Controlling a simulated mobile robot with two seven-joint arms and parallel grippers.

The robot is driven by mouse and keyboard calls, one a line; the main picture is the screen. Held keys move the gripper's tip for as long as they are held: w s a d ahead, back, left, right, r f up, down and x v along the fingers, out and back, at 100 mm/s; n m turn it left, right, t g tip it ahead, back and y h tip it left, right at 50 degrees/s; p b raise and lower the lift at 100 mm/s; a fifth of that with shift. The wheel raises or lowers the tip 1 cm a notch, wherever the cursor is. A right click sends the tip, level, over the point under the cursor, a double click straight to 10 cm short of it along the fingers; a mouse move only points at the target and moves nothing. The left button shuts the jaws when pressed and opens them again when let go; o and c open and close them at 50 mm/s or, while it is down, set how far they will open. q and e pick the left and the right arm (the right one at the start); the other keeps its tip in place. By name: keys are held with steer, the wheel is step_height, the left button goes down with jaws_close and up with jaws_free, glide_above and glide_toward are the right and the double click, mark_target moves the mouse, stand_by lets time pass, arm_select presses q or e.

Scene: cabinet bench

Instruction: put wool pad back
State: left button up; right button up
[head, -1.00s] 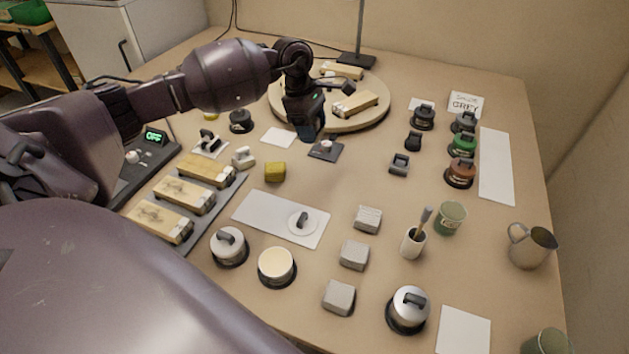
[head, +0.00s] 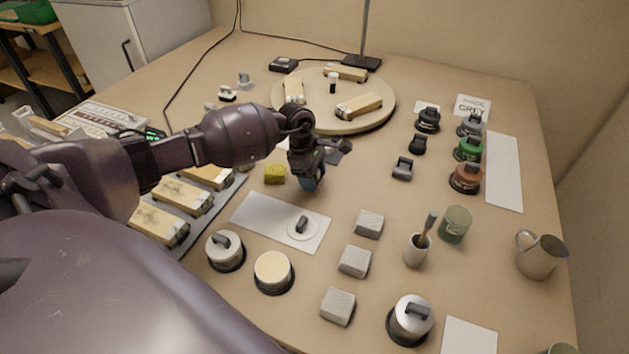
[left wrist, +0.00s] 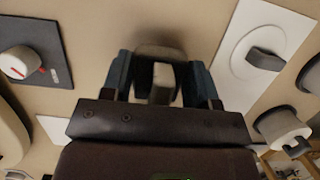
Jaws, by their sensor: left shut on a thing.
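My left gripper (head: 308,186) hangs over the bench between the yellow block (head: 275,173) and the white sheet. In the left wrist view, its blue fingers (left wrist: 160,85) are shut on a pale grey piece with a light grip (left wrist: 162,82), seemingly the wool pad. In the head view, the gripper hides this piece. The white sheet (head: 262,213) bears a round white disc with a dark handle (head: 302,227). Both also show at the right of the left wrist view, as sheet (left wrist: 238,50) and handle (left wrist: 265,59). My right gripper is not in view.
A dark square with a white knob (left wrist: 20,63) lies left of the gripper in the wrist view. Several grey blocks (head: 354,261) stand right of the sheet. Lidded jars (head: 226,250) stand in front. A round board (head: 318,118) with wooden blocks is behind.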

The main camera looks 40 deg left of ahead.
arm_select(q)
steer(key=shift+f, duration=1.1)
steer(key=o, duration=0.7)
steer(key=shift+o, duration=1)
